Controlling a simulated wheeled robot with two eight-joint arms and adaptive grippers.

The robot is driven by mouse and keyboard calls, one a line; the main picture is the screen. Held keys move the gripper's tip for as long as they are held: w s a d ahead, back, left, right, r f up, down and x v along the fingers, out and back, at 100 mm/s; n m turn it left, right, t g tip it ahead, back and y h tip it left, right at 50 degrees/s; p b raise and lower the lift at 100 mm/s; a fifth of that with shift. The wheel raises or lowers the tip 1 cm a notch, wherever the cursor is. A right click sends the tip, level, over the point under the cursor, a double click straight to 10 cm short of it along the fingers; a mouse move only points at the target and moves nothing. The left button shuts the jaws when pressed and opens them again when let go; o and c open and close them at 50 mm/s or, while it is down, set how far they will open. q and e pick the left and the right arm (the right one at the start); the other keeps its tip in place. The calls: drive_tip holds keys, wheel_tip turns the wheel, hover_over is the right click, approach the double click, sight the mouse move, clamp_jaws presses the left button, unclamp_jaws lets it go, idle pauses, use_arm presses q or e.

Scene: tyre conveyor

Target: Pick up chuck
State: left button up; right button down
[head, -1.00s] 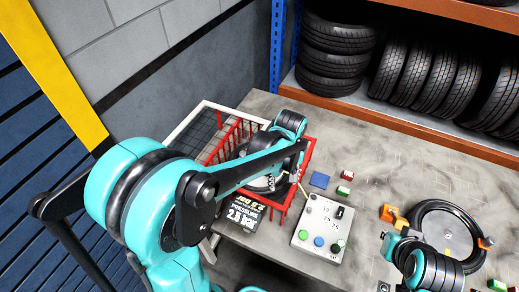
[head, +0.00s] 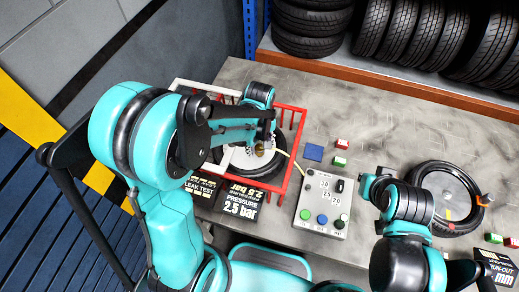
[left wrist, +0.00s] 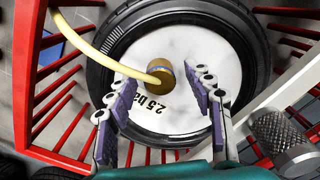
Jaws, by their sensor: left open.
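The chuck is a brass-coloured cylinder (left wrist: 160,72) with a pale yellow hose on it, in the left wrist view. It sits over the white disc inside a tyre (left wrist: 235,30), in front of the lettering "2.5 bar". My left gripper (left wrist: 163,82) is open, its two purple-padded fingers on either side of and slightly nearer than the chuck, with gaps between. In the head view the chuck (head: 260,151) shows small under my left gripper (head: 262,142), above the tyre in the red cage (head: 290,112). My right arm shows at the right; I cannot make out its gripper.
A grey control box (head: 322,204) with coloured buttons stands right of the cage. A blue square (head: 313,152) and small red-green blocks (head: 341,152) lie behind it. Another tyre (head: 436,180) lies at the right. Red cage bars surround the left gripper. The back of the table is clear.

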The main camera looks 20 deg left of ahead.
use_arm(q)
drive_tip(key=shift+d+f, duration=0.1)
drive_tip(key=shift+f, duration=0.05)
clamp_jaws()
